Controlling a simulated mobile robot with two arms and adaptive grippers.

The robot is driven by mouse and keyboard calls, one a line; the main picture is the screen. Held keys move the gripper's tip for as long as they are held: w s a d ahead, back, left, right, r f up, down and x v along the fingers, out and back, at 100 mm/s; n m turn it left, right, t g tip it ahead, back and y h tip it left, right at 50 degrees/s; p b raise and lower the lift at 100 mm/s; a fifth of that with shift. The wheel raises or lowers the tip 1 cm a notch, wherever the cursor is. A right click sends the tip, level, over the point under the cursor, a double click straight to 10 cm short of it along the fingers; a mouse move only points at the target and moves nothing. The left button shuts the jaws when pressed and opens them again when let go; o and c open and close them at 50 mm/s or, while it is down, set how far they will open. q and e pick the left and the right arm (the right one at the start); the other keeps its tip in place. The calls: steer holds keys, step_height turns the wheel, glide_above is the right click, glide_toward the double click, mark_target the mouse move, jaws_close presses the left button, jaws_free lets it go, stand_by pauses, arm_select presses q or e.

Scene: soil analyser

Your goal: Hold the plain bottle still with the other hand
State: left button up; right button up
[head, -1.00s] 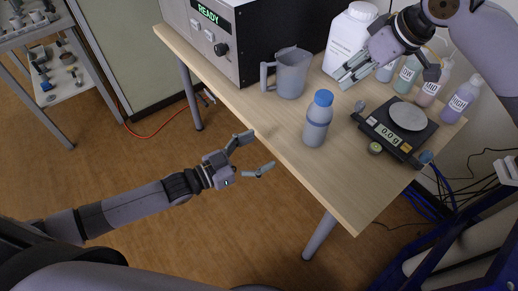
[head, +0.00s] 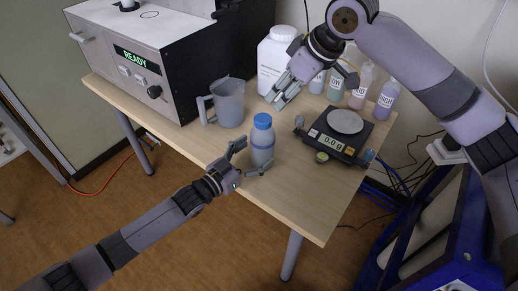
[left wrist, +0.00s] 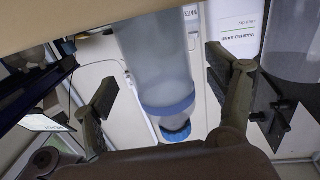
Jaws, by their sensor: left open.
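The plain bottle (head: 262,150), translucent with a blue cap and blue band, stands upright near the table's front edge. My left gripper (head: 253,158) is open at its near-left side, one finger to its left and the other low in front of it. In the left wrist view the bottle (left wrist: 160,60) shows upside down between the two spread fingers of my left gripper (left wrist: 168,95), with gaps on both sides. My right gripper (head: 282,93) hangs above the table in front of the white jar; whether its fingers are shut is unclear.
A grey jug (head: 228,105) stands left of the bottle, by the analyser (head: 160,55) reading READY. A white jar (head: 272,62) stands behind. A scale (head: 335,137) reading 0.0 g and several labelled bottles (head: 357,88) are at the right. The front right tabletop is clear.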

arm_select(q)
steer(key=shift+x, duration=1.05)
steer(key=shift+c, duration=0.5)
steer(key=c, duration=1.3)
steer(key=o, duration=0.8)
steer(key=c, duration=0.8)
steer(key=shift+s+f, duration=0.1)
steer(key=shift+f, duration=0.05)
